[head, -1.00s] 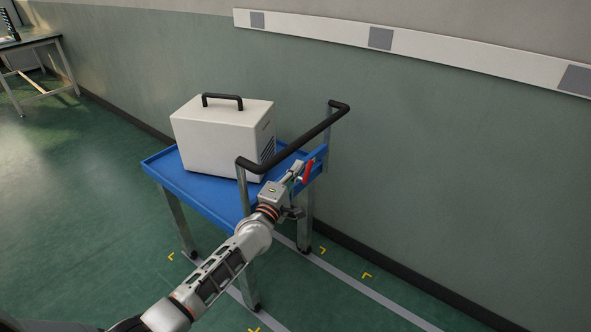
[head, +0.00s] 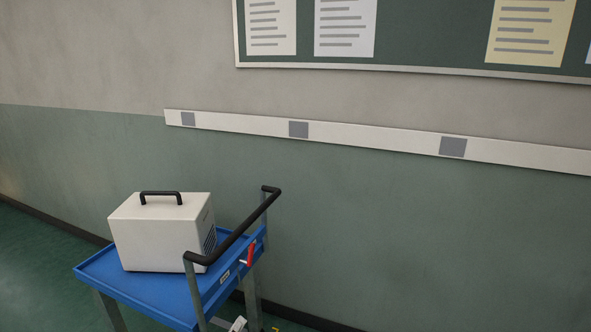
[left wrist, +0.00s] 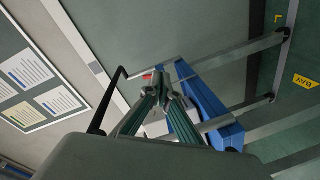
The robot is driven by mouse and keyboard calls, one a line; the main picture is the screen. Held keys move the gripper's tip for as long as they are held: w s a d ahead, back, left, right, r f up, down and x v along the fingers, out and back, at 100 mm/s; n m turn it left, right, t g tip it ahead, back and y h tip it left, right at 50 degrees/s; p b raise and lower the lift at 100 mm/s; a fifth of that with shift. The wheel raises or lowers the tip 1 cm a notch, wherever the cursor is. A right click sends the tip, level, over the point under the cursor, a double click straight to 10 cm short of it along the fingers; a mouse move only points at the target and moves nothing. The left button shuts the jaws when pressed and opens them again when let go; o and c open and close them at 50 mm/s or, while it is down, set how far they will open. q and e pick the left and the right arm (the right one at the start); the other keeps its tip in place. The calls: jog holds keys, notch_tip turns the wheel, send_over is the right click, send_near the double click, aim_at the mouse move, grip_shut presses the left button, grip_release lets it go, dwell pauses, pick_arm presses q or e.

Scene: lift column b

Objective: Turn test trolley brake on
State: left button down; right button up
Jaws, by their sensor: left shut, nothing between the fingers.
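The test trolley (head: 140,290) is blue with grey legs and a black push handle (head: 232,240). Its red brake lever (head: 251,254) stands near upright at the handle end, beside a small white label. A sliver of red shows in the left wrist view (left wrist: 147,77), mostly hidden behind my fingers. My left gripper (left wrist: 167,82) is shut and empty, pointing toward the trolley's handle end. In the head view only a small part of my left arm's end shows at the bottom edge, below the lever and apart from it. My right gripper is not in view.
A white box (head: 160,235) with a black carry handle sits on the trolley's top. The green wall stands close behind the trolley, with a white rail (head: 370,138) and a notice board (head: 430,40) above. Open floor lies to the left.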

pick_arm(q)
jog(key=s+a+f+m+g, duration=0.1)
jog(key=s+f+m+g, duration=0.1)
jog(key=s, duration=0.8)
jog(key=s+a+f+m+g+y+p, duration=0.1)
jog(key=s+f+m, duration=0.3)
jog(key=s, duration=0.6)
jog(key=s+a+f+m+g+y+p, duration=0.1)
jog(key=s+f+m+g, duration=0.1)
jog(key=s+m, duration=0.4)
jog(key=s+f, duration=0.1)
jog(key=s, duration=0.3)
jog(key=shift+f+m+g, duration=0.15)
jog(key=shift+m+g, duration=0.15)
jog(key=shift+g, duration=0.1)
jog(key=shift+a, duration=0.1)
